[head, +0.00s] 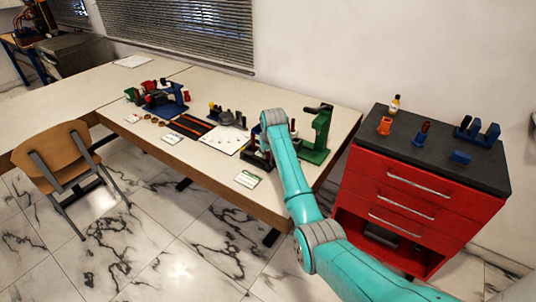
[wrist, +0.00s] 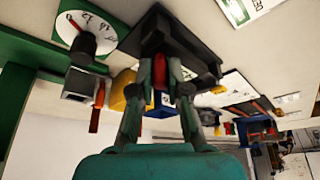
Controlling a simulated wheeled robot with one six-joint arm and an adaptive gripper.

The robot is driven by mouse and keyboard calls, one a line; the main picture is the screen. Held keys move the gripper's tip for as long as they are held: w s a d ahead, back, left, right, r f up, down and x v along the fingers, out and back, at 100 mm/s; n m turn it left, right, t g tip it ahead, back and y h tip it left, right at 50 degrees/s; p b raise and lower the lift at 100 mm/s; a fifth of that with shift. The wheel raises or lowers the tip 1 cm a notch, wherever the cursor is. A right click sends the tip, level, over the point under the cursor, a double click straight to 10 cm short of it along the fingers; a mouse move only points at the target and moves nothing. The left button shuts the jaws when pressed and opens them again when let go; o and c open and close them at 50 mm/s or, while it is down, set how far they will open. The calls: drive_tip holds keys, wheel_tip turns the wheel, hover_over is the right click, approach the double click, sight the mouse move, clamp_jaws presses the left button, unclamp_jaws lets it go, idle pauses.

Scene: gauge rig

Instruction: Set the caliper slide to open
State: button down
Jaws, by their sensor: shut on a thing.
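My gripper (wrist: 161,76) is shut on a small red piece (wrist: 160,72), which shows between its two fingers in the wrist view. The red piece meets a dark rail-like fixture (wrist: 192,48), which looks like the caliper. The fingers cover much of the red piece, so I cannot tell where the slide stands along the rail. In the head view the dark fixture (head: 257,161) shows low beside my arm on the long table. My arm hides the gripper there.
A green gauge stand (head: 319,137) stands just right of my arm; its white dial (wrist: 82,28) shows in the wrist view. A yellow block (wrist: 124,88) is close to the fingers. A green-edged card (head: 247,179) lies near the front edge. A red drawer cabinet (head: 400,190) stands right.

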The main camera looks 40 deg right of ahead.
drive_tip(key=c, duration=1.1)
unclamp_jaws()
drive_tip(key=shift+s+d, duration=0.1)
drive_tip(key=shift+s, duration=0.1)
drive_tip(key=shift+c, duration=0.2)
drive_tip(key=shift+s+r, duration=0.1)
drive_tip(key=shift+r, duration=0.4)
drive_tip(key=v, duration=1.1)
drive_tip(key=shift+f, duration=0.1)
